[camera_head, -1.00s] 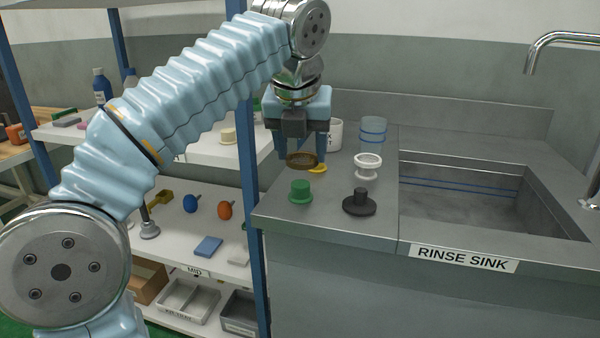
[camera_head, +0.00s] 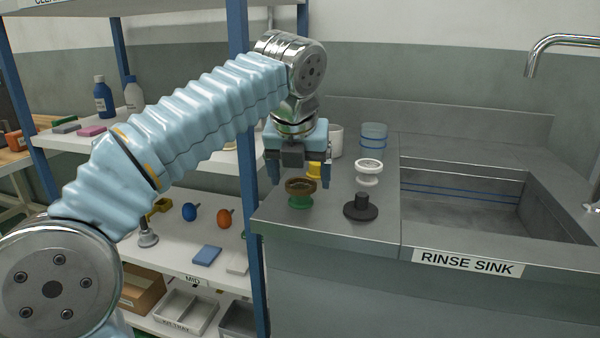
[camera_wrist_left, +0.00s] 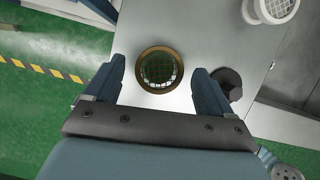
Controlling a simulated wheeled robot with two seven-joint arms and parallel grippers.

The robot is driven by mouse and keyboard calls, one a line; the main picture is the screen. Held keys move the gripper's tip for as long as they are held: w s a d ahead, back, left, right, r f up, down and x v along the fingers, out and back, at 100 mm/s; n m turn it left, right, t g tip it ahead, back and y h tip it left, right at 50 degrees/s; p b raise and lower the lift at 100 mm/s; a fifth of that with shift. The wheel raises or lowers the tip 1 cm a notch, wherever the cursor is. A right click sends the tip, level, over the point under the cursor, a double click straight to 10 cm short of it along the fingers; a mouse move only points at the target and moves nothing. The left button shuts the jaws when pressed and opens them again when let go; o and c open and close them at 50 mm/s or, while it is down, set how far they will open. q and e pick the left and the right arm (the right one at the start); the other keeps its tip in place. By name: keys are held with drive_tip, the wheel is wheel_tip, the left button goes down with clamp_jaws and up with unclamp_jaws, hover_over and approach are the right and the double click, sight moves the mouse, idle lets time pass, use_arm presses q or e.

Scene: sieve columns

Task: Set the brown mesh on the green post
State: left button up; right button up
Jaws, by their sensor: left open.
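The brown mesh (camera_head: 300,188) is a round sieve with a brown rim. It sits on top of the green post (camera_head: 300,202), near the front left corner of the counter, and looks level. My left gripper (camera_head: 300,181) is open, with a finger on either side of the mesh and apart from it. In the left wrist view the brown mesh (camera_wrist_left: 160,52) lies between the open fingers, and green shows through its grid. My right gripper is not in view.
A black post (camera_head: 361,208) stands bare to the right. A white post with a white ring (camera_head: 368,166) stands behind it. A yellow piece (camera_head: 314,171) is partly hidden behind my gripper. A clear cup (camera_head: 374,140) stands farther back. The sink (camera_head: 460,200) is at right.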

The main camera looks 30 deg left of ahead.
use_arm(q)
drive_tip(key=p+v, duration=0.4)
drive_tip(key=v, duration=0.8)
drive_tip(key=shift+s, duration=0.1)
idle(1.4)
